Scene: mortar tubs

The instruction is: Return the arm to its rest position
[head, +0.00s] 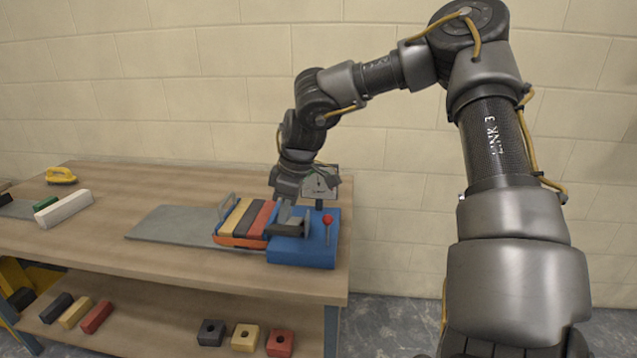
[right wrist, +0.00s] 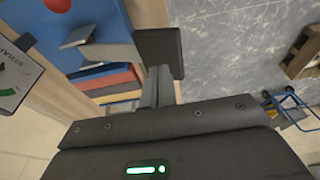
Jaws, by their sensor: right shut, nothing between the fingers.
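My right arm reaches in from the right of the head view. Its gripper (head: 283,214) points down just above the blue box (head: 303,252) at the right end of the workbench. The fingers are shut and empty; they also show together in the right wrist view (right wrist: 158,86). I cannot tell whether the fingertips touch the box or the grey part (head: 288,228) on it. My left gripper is not in view.
The blue box carries a red-knobbed lever (head: 328,220) and a dial gauge (head: 321,184) behind it. An orange tray (head: 228,240) of coloured bars adjoins it. A white bar (head: 64,208) lies left on the bench (head: 100,250). Several blocks sit on the lower shelf.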

